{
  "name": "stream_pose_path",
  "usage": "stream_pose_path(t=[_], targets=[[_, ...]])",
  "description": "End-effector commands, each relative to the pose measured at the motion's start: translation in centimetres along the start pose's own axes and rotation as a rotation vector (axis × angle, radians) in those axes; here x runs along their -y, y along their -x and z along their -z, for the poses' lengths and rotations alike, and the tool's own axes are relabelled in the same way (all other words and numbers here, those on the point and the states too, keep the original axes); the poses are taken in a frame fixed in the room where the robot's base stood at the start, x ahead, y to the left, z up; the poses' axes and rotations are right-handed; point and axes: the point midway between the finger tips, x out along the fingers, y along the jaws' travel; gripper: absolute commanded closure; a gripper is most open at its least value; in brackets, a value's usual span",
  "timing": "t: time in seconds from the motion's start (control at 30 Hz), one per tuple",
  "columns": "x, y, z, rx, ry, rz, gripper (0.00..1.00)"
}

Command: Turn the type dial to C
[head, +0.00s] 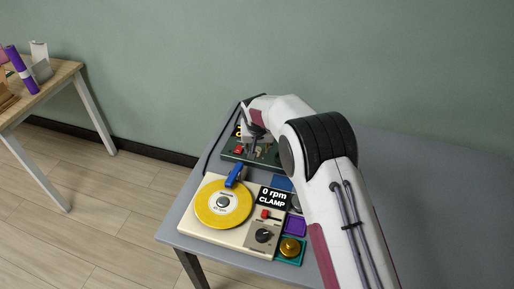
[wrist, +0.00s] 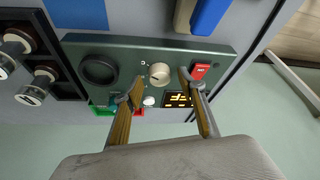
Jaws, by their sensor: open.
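In the wrist view a dark green panel (wrist: 222,50) carries a round cream dial (wrist: 159,74) with a dark pointer mark. The small markings around it are too small to read. My gripper (wrist: 161,82) is open, with one finger on each side of the dial and a gap to it on both sides. Whether the fingertips are level with the dial or above it I cannot tell. In the head view the green panel (head: 232,157) lies at the back of the grey table, with my arm hiding its right part and the dial.
On the panel, a red switch (wrist: 200,71) sits close to one finger. A black round part (wrist: 99,69), a small white button (wrist: 148,101) and a lit display (wrist: 178,99) are also there. A cream machine with a yellow disc (head: 223,203) stands in front of the panel.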

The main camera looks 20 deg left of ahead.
Motion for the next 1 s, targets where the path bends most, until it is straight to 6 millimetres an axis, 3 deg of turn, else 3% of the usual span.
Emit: stream_pose_path(t=[1.0], targets=[[0.1,10.6,0.0,-0.002,0.0,0.001,0.6]])
